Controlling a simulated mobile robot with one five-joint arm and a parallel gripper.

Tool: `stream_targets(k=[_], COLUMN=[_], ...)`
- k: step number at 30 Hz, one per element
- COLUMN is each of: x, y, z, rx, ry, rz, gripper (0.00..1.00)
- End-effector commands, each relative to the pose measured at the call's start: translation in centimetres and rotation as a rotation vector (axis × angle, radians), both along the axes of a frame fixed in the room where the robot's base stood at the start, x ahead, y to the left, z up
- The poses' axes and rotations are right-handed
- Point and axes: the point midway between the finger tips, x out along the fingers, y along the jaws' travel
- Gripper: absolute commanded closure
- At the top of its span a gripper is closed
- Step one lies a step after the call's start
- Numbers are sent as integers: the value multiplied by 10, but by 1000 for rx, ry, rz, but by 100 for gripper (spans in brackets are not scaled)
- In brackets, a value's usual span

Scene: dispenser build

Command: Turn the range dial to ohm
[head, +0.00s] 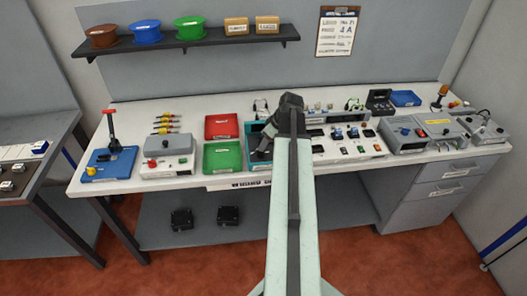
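My arm reaches over the white workbench (130,115) from the front.
Left of my gripper are red (222,126) and green (222,155) trays, a grey box with a red knob (167,158) and a blue lever base (109,164). Right are a white panel with switches (350,146) and grey instruments (420,134). A shelf (180,42) hangs behind.

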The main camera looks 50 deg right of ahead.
Motion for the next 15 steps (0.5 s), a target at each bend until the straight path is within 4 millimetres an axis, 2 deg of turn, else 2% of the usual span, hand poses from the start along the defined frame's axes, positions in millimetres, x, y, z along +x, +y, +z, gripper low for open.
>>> stream_targets(k=[10,15], x=[20,28], y=[1,2], z=[-58,-72], rx=[0,-1], ry=[1,1], rz=[-1,-1], gripper=[48,48])
